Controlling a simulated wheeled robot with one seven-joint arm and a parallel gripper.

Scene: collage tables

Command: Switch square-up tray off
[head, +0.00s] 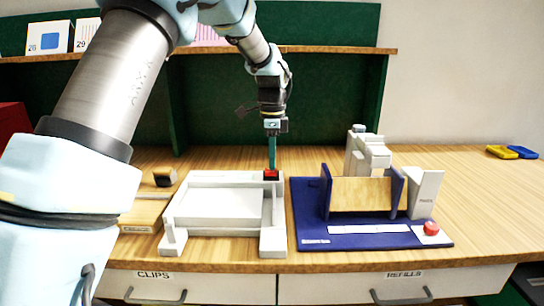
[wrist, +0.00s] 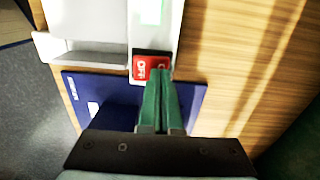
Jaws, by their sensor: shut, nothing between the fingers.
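The square-up tray (head: 212,212) is a white, low-walled tray on the wooden table, left of centre in the head view. It shows at the top left of the wrist view (wrist: 85,52). A red rocker switch (wrist: 150,67) with white lettering, seemingly "OFF", sits in a black surround at the tray's corner. The red switch (head: 271,174) is at the tray's back right in the head view. My gripper (head: 272,168) points down with green fingers shut and empty. Its fingertips (wrist: 158,74) are at the switch and cover part of it; I cannot tell whether they press it.
A blue-based machine (head: 350,240) with a wooden panel and red button (head: 431,228) stands close on the right. A wooden block with a dark-topped piece (head: 165,177) lies left. A shelf (head: 330,49) runs behind.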

